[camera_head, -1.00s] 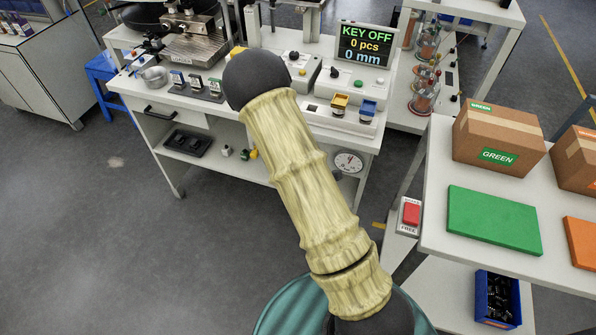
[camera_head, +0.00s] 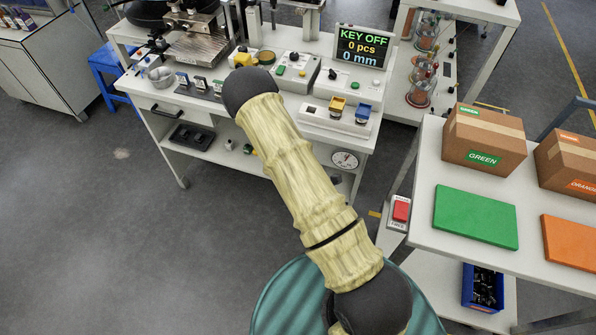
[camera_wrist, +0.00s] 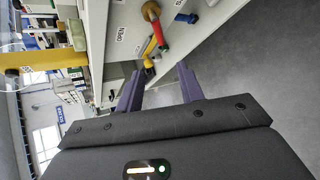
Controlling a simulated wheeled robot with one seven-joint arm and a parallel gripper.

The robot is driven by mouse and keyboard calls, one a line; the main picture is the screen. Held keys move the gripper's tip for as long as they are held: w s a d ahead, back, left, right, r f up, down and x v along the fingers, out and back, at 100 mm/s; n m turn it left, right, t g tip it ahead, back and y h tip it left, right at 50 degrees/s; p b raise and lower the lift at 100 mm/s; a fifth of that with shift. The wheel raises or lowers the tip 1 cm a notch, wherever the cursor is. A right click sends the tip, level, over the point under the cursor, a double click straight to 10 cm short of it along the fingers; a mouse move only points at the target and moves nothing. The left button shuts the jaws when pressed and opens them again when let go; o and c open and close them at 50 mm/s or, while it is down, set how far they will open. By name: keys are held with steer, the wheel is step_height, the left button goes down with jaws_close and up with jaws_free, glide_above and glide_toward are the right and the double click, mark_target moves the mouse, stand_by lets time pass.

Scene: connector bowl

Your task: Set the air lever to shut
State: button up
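My gripper (camera_wrist: 158,88) shows in the wrist view with its two purple fingers apart and nothing between them. Beyond the fingertips, on a pale panel, is a brass fitting (camera_wrist: 150,10) with a red lever (camera_wrist: 154,42) that runs down to a yellow part (camera_wrist: 149,62). This looks like the air lever. A label that seems to read OPEN (camera_wrist: 119,34) is on the panel left of it. The fingers are apart from the lever. In the head view my arm hides the gripper, and I cannot make out the lever.
A blue-handled fitting (camera_wrist: 186,18) is right of the red lever. In the head view, a white bench (camera_head: 160,103) carries controls and a KEY OFF display (camera_head: 362,48). A table (camera_head: 428,165) at right holds boxes and coloured boards. Grey floor is open at left.

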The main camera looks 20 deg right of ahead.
steer(key=shift+w+r, duration=0.1)
steer(key=shift+r, duration=0.05)
steer(key=c, duration=0.8)
steer(key=shift+w+d+r+m, duration=0.1)
steer(key=shift+r+m, duration=0.15)
steer(key=shift+m, duration=0.35)
jaws_close()
steer(key=s+r+m+g, duration=0.4)
steer(key=s+r+m, duration=0.3)
steer(key=r+m, duration=0.3)
steer(key=s+a+r+m+g, duration=0.1)
steer(key=s+r+m+g, duration=0.3)
steer(key=s+r+m, duration=0.3)
step_height(320, 180, up, 4)
steer(key=m, duration=0.4)
steer(key=shift+a+g, duration=0.15)
steer(key=shift+g, duration=0.25)
steer(key=shift+f, duration=0.1)
